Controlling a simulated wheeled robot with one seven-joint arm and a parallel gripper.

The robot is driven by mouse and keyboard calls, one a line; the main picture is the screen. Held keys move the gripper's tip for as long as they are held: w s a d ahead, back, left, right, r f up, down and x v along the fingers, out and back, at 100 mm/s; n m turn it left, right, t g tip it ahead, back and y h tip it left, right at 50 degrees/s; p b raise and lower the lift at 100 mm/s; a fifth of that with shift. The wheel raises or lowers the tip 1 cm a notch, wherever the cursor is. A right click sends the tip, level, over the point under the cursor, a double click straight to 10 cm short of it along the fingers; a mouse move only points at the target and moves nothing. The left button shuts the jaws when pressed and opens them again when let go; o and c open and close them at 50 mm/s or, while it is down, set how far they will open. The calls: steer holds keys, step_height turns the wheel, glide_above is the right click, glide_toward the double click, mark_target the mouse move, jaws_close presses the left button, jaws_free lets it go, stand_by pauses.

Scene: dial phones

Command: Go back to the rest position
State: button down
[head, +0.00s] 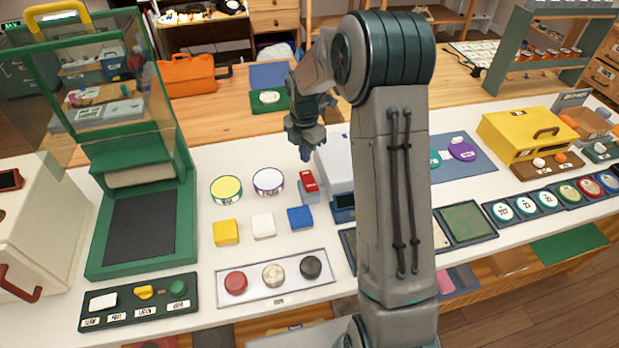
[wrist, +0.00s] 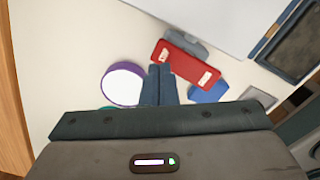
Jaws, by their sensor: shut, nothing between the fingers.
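My gripper (head: 306,152) is shut and empty. It hangs above the far part of the white bench, just beyond the red switch (head: 309,181) on its grey-blue base. In the wrist view the shut fingers (wrist: 158,85) show between the purple-rimmed disc (wrist: 124,84) and the red switch (wrist: 186,63). I cannot tell whether the fingertips touch anything. My raised arm crosses the middle of the head view and hides part of the bench behind it.
A green-framed case with a clear panel (head: 135,225) stands at left. A white box (head: 335,165) stands right of my gripper. Yellow (head: 226,232), white (head: 263,226) and blue (head: 300,218) blocks lie nearer, before a panel of round buttons (head: 277,296). A yellow box (head: 520,138) stands at right.

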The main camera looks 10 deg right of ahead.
stand_by(0.4)
steer(key=s+r+m+t, duration=0.1)
steer(key=s+r+m, duration=0.7)
steer(key=s, duration=0.2)
steer(key=s+r+m+t, duration=0.1)
steer(key=s+r+m, duration=0.6)
steer(key=s+m, duration=0.25)
steer(key=s+m+t, duration=0.1)
steer(key=s+m, duration=0.5)
steer(key=s, duration=0.3)
steer(key=shift+s, duration=0.35)
steer(key=shift+r+m, duration=0.1)
steer(key=shift+m, duration=0.15)
